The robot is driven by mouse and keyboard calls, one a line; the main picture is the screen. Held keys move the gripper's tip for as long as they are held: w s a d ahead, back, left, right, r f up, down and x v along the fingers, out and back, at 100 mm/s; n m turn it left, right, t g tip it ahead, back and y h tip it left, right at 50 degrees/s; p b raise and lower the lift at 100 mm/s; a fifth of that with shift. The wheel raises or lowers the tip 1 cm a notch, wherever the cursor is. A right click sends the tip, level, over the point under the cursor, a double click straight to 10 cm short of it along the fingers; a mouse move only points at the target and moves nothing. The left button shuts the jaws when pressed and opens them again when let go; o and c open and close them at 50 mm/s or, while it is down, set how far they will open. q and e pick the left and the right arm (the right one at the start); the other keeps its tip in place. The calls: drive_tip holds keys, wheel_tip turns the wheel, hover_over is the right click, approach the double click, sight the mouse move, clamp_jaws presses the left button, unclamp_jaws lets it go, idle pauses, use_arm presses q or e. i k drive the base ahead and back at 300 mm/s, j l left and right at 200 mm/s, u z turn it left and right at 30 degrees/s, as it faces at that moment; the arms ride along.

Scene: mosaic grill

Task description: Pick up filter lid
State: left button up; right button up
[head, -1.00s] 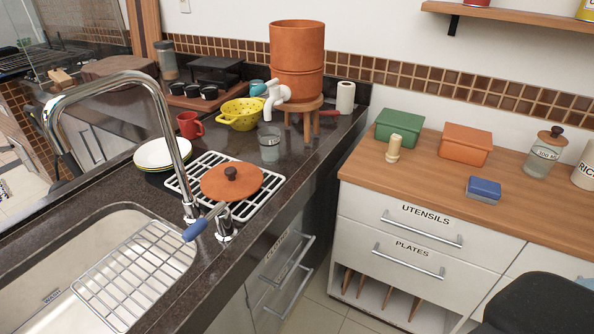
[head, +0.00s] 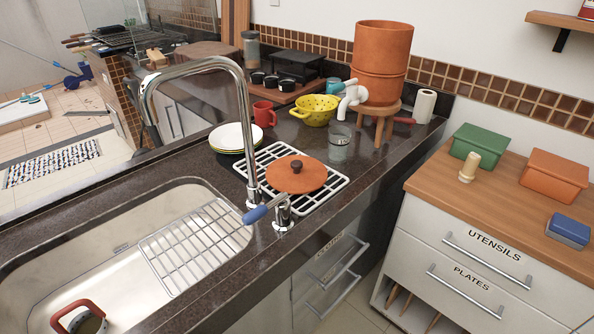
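The filter lid (head: 310,176), a round terracotta-orange disc with a dark knob (head: 296,166), lies flat with its knob up on the white drying rack (head: 334,187) beside the sink tap. The terracotta clay filter (head: 382,62), with a white spout (head: 353,97), stands on a wooden stool (head: 379,112) at the back of the counter. Neither of my grippers shows in the head view.
The sink (head: 120,260) is in front.

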sight(295, 173)
drive_tip(key=l, duration=0.5)
drive_tip(key=i+l+z, duration=0.1)
drive_tip(key=l, duration=0.85)
drive_tip(key=i+z, duration=0.05)
